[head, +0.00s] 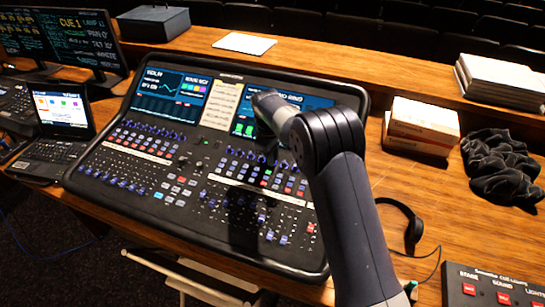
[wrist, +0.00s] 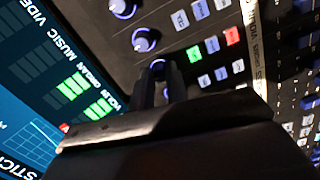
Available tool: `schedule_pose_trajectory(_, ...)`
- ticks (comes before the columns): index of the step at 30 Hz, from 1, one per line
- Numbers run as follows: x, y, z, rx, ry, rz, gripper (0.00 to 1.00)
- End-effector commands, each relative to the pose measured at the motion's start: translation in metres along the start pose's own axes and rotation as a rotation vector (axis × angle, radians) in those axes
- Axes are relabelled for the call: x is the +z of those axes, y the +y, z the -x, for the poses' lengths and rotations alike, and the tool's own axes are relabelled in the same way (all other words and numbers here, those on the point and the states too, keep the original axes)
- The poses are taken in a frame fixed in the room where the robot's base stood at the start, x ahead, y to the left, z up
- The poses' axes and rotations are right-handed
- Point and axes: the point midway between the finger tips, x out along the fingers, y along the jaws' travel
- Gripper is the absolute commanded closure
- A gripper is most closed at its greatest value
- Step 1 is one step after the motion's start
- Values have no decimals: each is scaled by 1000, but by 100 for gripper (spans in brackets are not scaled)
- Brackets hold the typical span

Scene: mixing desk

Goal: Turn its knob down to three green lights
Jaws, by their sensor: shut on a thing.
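The mixing desk (head: 140,185) fills the middle of the head view. My gripper (wrist: 172,82) is shut on the nearest knob (wrist: 158,65), which is mostly hidden behind the fingers. Two other knobs, one in the middle (wrist: 145,40) and one at the top (wrist: 123,8), stand free. On the screen (wrist: 35,60), green lights (wrist: 73,86) and a second green group (wrist: 100,108) glow beside sideways labels. Their exact number is unclear. In the head view my arm hides the gripper.
Coloured buttons, including a green one (wrist: 194,54) and a red one (wrist: 232,36), lie close to the fingers. In the head view, a laptop (head: 60,115) stands left, boxes (head: 422,120) and black cloth (head: 500,165) right. A headset (head: 412,225) lies near my arm.

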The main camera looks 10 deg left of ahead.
Motion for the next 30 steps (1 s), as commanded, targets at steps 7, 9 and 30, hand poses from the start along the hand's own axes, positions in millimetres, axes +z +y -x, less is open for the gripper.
schedule_pose_trajectory(7,0,0,1,5,0,43,100)
schedule_pose_trajectory(9,0,0,1,5,0,46,100)
schedule_pose_trajectory(30,0,0,0,4,-1,44,63)
